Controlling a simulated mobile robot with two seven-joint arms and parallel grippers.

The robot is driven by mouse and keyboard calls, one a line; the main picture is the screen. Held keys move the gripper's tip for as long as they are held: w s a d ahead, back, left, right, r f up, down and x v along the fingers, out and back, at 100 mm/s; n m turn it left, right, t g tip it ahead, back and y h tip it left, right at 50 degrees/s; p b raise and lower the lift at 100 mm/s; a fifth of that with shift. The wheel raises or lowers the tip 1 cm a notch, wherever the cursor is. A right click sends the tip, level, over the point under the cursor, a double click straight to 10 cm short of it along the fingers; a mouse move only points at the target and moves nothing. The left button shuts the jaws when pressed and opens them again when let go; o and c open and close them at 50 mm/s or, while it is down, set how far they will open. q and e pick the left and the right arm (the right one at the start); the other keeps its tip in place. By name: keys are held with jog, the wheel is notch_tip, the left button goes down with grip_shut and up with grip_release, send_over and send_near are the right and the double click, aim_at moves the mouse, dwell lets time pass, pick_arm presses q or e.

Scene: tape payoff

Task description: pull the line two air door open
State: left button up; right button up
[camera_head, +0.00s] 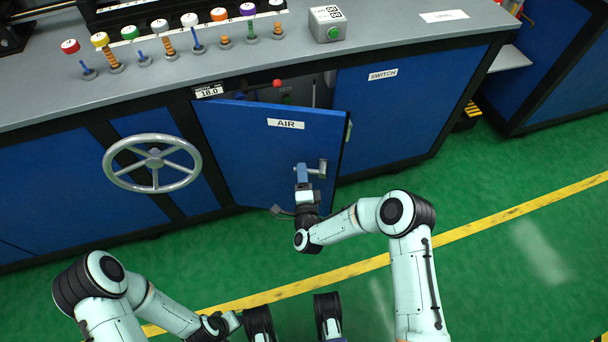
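The blue AIR door (265,155) stands partly open in the front of the machine cabinet. Its right edge is swung out, and a dark gap shows above it with a red knob inside. A silver handle (322,169) sits near the door's right edge. My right gripper (303,174) is at the handle's left side; its fingers are too small and overlapped to tell whether they are shut on it. My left gripper (232,322) is low at the bottom of the view, away from the door, and its fingers are not clear.
A silver handwheel (153,163) juts out left of the door. The blue SWITCH door (400,98) is shut on the right. Several colored knobs and a box with a green button (334,33) stand on the grey top. The green floor before the cabinet is clear, with a yellow line.

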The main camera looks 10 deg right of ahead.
jog(key=shift+d, duration=0.15)
pick_arm(q)
jog(key=w+d+r+t+p, duration=0.1)
jog(key=w+r+p, duration=0.2)
jog(key=w+r, duration=0.1)
jog(key=shift+w+d+r+t, duration=0.15)
jog(key=shift+r+t, duration=0.15)
jog(key=shift+r, duration=0.35)
pick_arm(e)
jog(key=s+a, duration=0.1)
jog(key=s, duration=1.2)
jog(key=shift+s+a, duration=0.15)
jog(key=shift+a, duration=0.2)
